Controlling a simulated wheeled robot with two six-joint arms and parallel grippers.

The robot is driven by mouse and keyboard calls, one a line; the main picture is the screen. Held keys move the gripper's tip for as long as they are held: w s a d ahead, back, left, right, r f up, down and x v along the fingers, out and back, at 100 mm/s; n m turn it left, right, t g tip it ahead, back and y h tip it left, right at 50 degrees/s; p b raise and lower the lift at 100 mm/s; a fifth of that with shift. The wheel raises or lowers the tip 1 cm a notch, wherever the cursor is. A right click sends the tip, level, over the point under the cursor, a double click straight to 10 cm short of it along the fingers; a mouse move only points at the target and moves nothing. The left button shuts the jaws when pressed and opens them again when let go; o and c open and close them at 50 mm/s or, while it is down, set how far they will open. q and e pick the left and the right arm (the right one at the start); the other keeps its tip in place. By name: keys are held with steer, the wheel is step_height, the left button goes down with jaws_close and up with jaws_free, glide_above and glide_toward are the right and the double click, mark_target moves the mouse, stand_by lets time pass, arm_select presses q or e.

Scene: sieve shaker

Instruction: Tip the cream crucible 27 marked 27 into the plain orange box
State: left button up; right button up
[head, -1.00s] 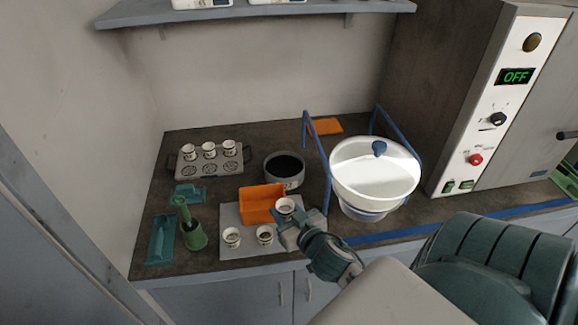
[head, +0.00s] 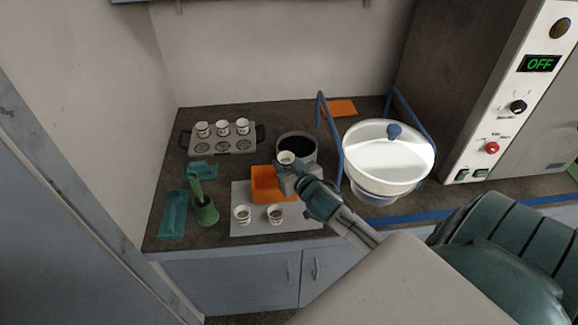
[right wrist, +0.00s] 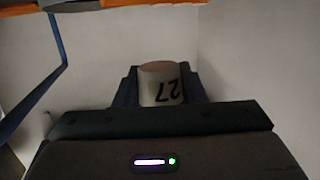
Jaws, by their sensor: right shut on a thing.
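My right gripper (head: 290,166) is shut on the cream crucible 27 (head: 286,157) and holds it raised above the back right part of the orange box. In the right wrist view the crucible (right wrist: 160,84) sits between the fingers, with its 27 showing upside down. In the head view it looks about upright, with its open mouth up. The plain orange box (head: 263,184) stands on a grey mat (head: 244,194); my gripper hides its right side. My left gripper is not in view.
Two cups (head: 242,214) (head: 275,213) stand on the mat's front. A dark pot (head: 297,144) is close behind my gripper. A white sieve bowl (head: 385,165) with blue posts stands right.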

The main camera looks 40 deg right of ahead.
mark_target(286, 160)
steer(key=w, duration=0.1)
steer(key=w+d, duration=0.1)
steer(key=shift+w, duration=0.3)
steer(key=shift+w+d+f, duration=0.1)
steer(key=shift+d+f, duration=0.05)
steer(key=shift+f, duration=0.1)
steer(key=n+g+h+p, duration=0.1)
steer(key=n+p, duration=0.1)
steer(key=n, duration=0.1)
steer(key=f+n+g+h+p, duration=0.1)
steer(key=n+g+h+p, duration=0.1)
steer(key=n, duration=0.1)
steer(key=n+g+h+p, duration=0.1)
steer(key=n+h+p, duration=0.1)
steer(key=n, duration=0.2)
steer(key=shift+s+d+f, duration=0.25)
steer(key=shift+d+f, duration=0.05)
steer(key=shift+d, duration=0.05)
steer(key=n+h, duration=0.2)
steer(key=n, duration=0.1)
steer(key=a+n+g+h, duration=0.1)
steer(key=n, duration=0.1)
steer(key=shift+w+r+h+p, duration=0.1)
steer(key=shift+w+h+p, duration=0.15)
steer(key=shift+h+p, duration=0.1)
